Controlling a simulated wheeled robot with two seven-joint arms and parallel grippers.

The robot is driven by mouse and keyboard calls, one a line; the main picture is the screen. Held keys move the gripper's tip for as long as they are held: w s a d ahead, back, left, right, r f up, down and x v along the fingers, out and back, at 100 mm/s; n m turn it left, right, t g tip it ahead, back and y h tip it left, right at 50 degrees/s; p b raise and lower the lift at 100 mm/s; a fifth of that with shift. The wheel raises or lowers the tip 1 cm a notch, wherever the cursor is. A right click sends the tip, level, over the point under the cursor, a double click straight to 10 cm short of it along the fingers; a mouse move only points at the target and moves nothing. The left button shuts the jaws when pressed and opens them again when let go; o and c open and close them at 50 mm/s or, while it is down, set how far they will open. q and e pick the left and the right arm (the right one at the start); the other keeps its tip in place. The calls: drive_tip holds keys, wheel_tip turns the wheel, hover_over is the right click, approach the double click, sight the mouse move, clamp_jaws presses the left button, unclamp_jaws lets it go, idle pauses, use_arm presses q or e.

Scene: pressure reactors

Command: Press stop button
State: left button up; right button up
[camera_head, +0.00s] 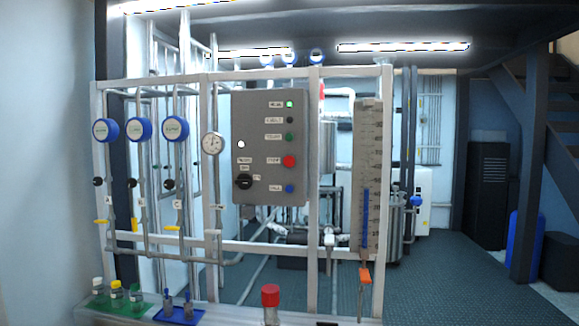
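A grey control panel (255,185) is mounted on the white pipe frame in the middle of the view. The red stop button (289,161) is on its right side, with a small label to its left. Above it are a lit green lamp (289,104), a dark button (290,120) and a green button (290,136). A blue button (289,188) is below it. A black rotary knob (243,181) is at the panel's lower left. Neither of my grippers is in view, and nothing covers the stop button.
A white ledge (235,315) runs along the bottom front. On it are a green tray (130,305) with several vials, a blue tray (192,316) and a red-capped bottle (270,297). Blue gauges (139,129) and pipes stand left. Open floor (460,280) lies right.

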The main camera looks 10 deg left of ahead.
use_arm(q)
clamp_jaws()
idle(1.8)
